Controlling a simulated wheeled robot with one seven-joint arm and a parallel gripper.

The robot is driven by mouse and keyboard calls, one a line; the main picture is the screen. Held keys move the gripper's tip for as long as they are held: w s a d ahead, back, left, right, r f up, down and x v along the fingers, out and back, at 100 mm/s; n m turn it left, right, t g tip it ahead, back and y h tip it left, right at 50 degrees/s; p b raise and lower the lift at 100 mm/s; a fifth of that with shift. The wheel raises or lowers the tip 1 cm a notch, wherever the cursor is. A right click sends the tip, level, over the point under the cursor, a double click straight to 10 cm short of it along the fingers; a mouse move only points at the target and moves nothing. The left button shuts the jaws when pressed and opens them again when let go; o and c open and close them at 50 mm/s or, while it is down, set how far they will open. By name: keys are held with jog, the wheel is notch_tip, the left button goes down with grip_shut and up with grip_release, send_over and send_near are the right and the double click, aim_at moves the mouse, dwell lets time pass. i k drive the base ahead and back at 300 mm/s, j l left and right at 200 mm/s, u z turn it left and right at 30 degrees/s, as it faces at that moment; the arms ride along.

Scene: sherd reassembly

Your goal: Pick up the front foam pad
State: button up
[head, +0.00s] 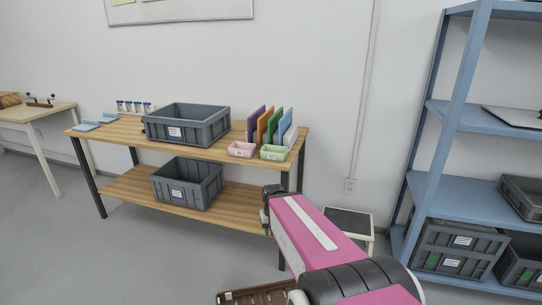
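Two flat, light blue pieces that look like foam pads lie at the left end of the wooden table top. The front foam pad (85,127) is nearer the table's front left corner. The back pad (108,118) lies just behind it and to the right. My pink arm rises from the bottom right, and its dark far end is in front of the table's right end, well away from the pads. I cannot make out my gripper's fingers; they are out of view or hidden behind the arm.
On the table (225,152) stand a grey crate (205,133), a pink box (241,150), a green box (273,153) and several coloured upright panels. Another grey crate (186,190) sits on the lower shelf. A blue rack (470,150) stands at right. Floor is clear in front left.

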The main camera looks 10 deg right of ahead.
aim_at(89, 124)
jog(key=i+j, duration=0.15)
jog(key=j, duration=0.3)
jog(key=i+j, duration=0.15)
jog(key=j, duration=0.25)
jog(key=i+j+z, duration=0.1)
jog(key=j, duration=0.35)
jog(key=i+j, duration=0.15)
jog(key=j, duration=0.3)
jog(key=i+j, duration=0.1)
jog(key=j, duration=0.35)
